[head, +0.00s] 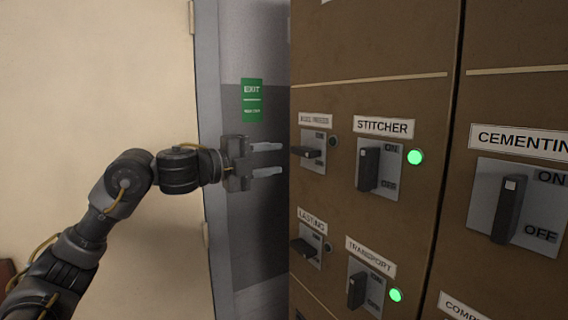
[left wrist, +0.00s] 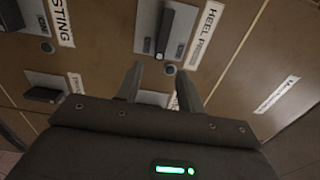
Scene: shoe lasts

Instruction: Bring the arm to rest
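My left arm reaches in from the left of the head view. Its gripper (head: 268,160) is open and empty, with two grey fingers apart and pointing right towards the brown switch cabinet (head: 385,110). The fingertips appear just left of the heel press switch (head: 307,153) and touch nothing I can see. In the left wrist view the open fingers (left wrist: 160,80) spread in front of the panel, with nothing between them held. My right gripper is not in view.
The stitcher switch (head: 368,168) and transport switch (head: 357,289) stand upright beside lit green lamps. The heel press and lasting (head: 303,248) handles lie sideways beside dark lamps. The cementing switch (head: 509,208) is at right. A green exit sign (head: 252,100) hangs behind.

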